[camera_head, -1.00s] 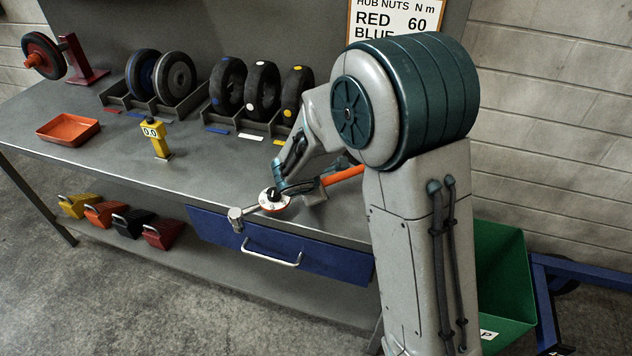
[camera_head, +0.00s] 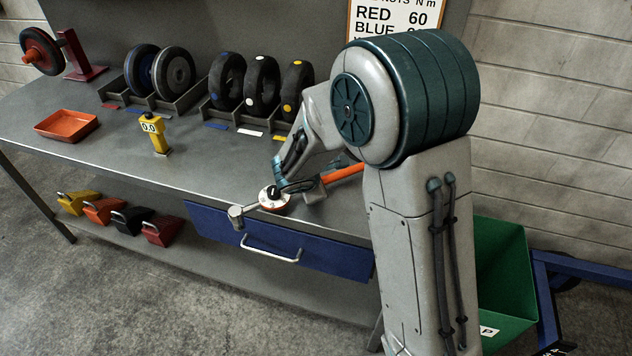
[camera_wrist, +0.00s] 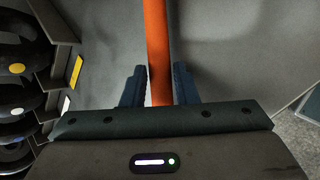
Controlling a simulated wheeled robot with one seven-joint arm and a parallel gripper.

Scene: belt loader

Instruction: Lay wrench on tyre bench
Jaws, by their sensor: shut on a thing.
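The wrench has an orange handle (camera_head: 343,173), a round dial (camera_head: 274,198) and a silver socket head (camera_head: 237,214). It lies along the front part of the grey bench (camera_head: 200,170), its head reaching out past the front edge above the blue drawer. In the wrist view the orange handle (camera_wrist: 157,50) runs between the two fingers of my gripper (camera_wrist: 158,88). My gripper is shut on the handle, low over the bench top. I cannot tell whether the wrench touches the bench. In the head view my arm hides the fingers and part of the handle.
Several tyres (camera_head: 262,85) and wheels stand in racks along the back. A yellow gauge (camera_head: 154,133) and an orange tray (camera_head: 66,126) stand left on the bench. A blue drawer (camera_head: 330,255) is below, a green bin (camera_head: 500,275) at right. The bench between gauge and wrench is clear.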

